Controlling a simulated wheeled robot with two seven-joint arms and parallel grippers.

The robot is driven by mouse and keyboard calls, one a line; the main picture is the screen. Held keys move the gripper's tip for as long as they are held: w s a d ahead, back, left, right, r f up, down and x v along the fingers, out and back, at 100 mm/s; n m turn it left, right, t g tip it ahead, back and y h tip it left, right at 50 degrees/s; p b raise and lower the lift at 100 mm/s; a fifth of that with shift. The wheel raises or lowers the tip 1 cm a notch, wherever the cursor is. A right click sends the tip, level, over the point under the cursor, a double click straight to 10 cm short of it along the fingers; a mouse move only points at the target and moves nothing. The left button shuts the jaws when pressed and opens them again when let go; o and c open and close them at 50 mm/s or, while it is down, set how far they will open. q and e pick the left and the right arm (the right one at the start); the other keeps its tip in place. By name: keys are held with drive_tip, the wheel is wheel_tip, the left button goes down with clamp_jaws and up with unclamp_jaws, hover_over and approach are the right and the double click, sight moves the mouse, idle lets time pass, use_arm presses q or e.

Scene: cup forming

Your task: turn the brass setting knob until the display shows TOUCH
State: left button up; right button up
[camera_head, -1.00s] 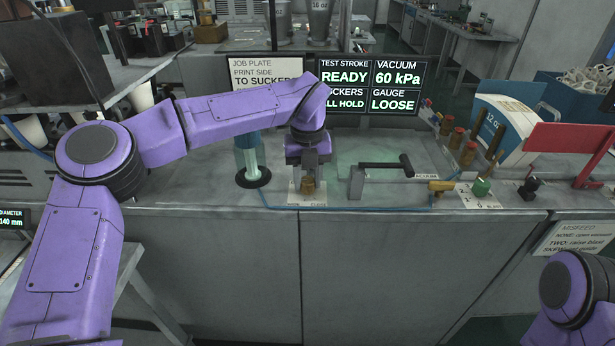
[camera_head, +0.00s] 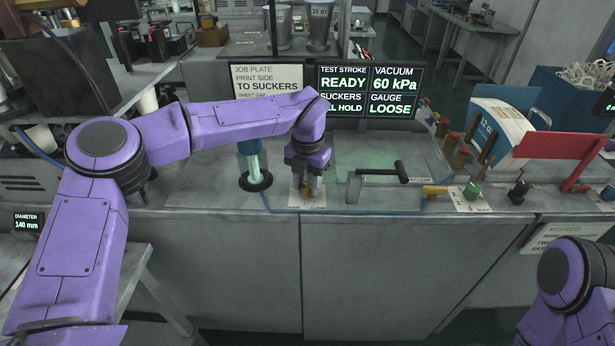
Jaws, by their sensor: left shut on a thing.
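The brass setting knob (camera_head: 306,188) stands on a small pale plate (camera_head: 307,203) near the front edge of the bench. My left gripper (camera_head: 307,182) points down over it and is shut on it; the fingers hide part of the knob. The display (camera_head: 370,90) stands at the back of the bench. Its gauge field reads LOOSE, with READY, 60 kPa and a partly hidden ALL HOLD in the other fields. My right arm (camera_head: 567,280) shows at the lower right, but its gripper is out of view.
A black-handled lever (camera_head: 385,173) stands right of the knob. A blue hose runs along the front edge to a brass valve (camera_head: 434,190). A clear cylinder (camera_head: 252,165) on a black base stands left. A job plate sign (camera_head: 267,77) is behind my left forearm.

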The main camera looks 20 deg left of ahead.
sight(307, 185)
use_arm(q)
drive_tip(key=shift+m, duration=0.4)
drive_tip(key=o, duration=1)
drive_tip(key=shift+o, duration=0.2)
drive_tip(key=shift+r, duration=0.1)
drive_tip(key=shift+r, duration=0.25)
wheel_tip(307, 185, up, 10)
drive_tip(key=b, duration=0.1)
